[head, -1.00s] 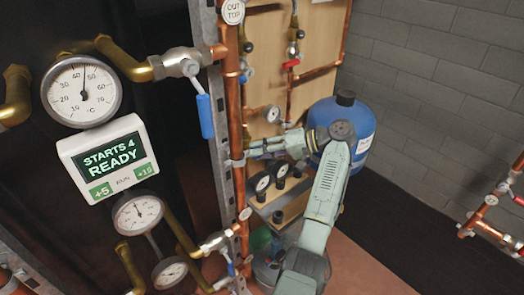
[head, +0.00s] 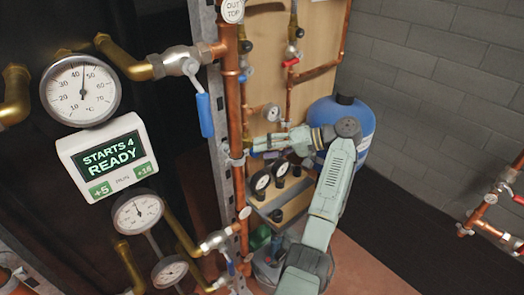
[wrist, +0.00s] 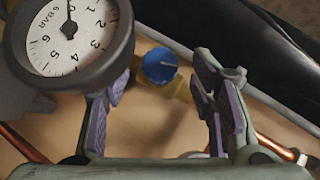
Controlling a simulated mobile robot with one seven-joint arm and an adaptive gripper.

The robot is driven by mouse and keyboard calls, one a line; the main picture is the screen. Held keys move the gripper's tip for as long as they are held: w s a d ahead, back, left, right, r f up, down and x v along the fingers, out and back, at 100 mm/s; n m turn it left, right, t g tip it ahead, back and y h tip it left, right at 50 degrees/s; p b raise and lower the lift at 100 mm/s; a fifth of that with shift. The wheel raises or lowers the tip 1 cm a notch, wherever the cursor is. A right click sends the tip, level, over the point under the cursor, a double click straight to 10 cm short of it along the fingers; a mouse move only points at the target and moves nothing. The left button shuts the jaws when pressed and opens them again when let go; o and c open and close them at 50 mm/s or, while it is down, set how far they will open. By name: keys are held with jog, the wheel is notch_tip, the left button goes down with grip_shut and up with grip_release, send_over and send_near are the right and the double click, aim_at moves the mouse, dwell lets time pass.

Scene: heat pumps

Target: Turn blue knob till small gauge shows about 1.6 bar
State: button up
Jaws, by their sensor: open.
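The blue knob (wrist: 160,65) sits on a brass-coloured fitting in the upper middle of the wrist view. A white round gauge (wrist: 72,35) in a dark rim is beside it at upper left, cut by the frame edge. Its needle points up towards the top edge; I cannot read the exact value. My gripper (wrist: 160,105) is open, its two purple-padded fingers on either side of the knob in the picture, with gaps to both. In the head view, my gripper (head: 252,146) is near the copper pipe, below a small gauge (head: 272,112).
A blue tank (head: 355,148) stands behind my arm. A vertical copper pipe (head: 233,120) runs left of my gripper. Two dark-rimmed gauges (head: 262,182) sit on a wooden bench below. Copper pipes (wrist: 275,147) also cross the lower wrist view.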

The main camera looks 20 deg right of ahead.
jog(key=v, duration=1)
jog(key=shift+s+d, duration=0.15)
